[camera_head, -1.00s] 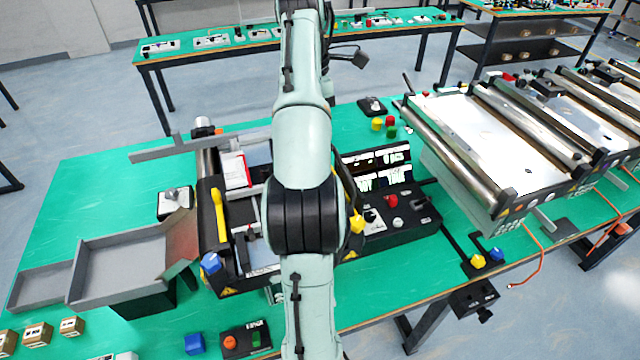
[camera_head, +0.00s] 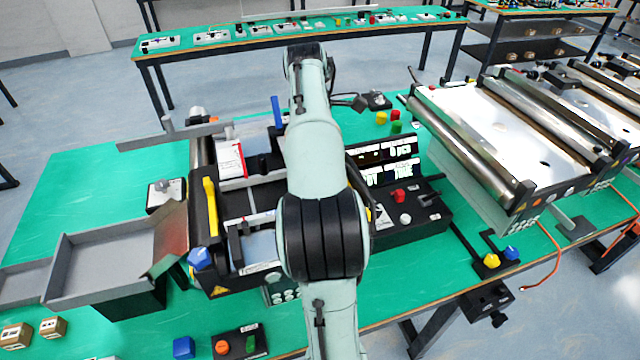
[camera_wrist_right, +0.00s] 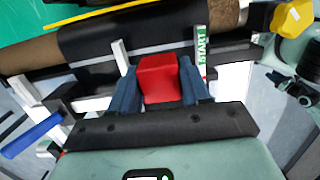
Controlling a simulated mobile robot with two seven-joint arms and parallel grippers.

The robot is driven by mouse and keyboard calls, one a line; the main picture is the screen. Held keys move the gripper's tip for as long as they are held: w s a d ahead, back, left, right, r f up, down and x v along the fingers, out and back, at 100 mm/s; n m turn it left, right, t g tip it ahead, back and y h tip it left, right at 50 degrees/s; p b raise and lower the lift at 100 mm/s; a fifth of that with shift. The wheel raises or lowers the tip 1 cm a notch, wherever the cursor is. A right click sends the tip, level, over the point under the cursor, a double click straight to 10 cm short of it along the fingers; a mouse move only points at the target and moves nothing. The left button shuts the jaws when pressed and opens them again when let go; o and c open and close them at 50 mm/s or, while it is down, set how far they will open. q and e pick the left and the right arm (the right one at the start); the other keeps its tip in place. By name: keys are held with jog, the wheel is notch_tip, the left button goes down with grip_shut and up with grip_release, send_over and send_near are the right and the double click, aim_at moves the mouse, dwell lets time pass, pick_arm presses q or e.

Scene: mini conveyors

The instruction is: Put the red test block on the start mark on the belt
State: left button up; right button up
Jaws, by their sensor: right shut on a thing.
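The red test block (camera_wrist_right: 160,78) is held between the two dark blue fingers of my right gripper (camera_wrist_right: 158,88) in the right wrist view. The black belt (camera_wrist_right: 150,38) runs across that view just beyond the block. A green and white START label (camera_wrist_right: 201,42) stands beside the belt, right of the block. A gap between block and belt cannot be judged. In the head view my right arm covers part of the mini conveyor (camera_head: 206,270), and the gripper and block are hidden behind it. My left gripper is not in view.
A grey tray (camera_head: 105,232) stands left of the conveyor. A black control box (camera_head: 410,228) with a display and buttons stands right of it. A larger silver conveyor (camera_head: 520,135) is further right. A blue block (camera_head: 183,347) lies at the front edge.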

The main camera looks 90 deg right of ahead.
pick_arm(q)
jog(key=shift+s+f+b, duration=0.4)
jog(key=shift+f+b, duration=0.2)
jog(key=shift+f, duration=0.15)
pick_arm(e)
jog(key=shift+f, duration=2.7)
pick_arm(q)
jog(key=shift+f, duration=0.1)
pick_arm(e)
jog(key=shift+f, duration=0.1)
jog(key=o, duration=1.1)
jog(key=shift+s+f, duration=0.1)
jog(key=shift+c, duration=0.2)
jog(key=r+p, duration=0.1)
jog(key=r, duration=0.3)
jog(key=w+r+p, duration=0.1)
jog(key=r, duration=0.3)
jog(key=r+p, duration=0.1)
jog(key=r, duration=0.3)
jog(key=shift+w+a+r+p, duration=0.2)
jog(key=shift+w+a+p, duration=0.05)
jog(key=shift+p, duration=0.05)
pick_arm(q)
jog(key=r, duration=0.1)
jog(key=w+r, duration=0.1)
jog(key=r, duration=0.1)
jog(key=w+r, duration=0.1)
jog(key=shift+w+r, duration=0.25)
pick_arm(e)
jog(key=shift+s, duration=0.1)
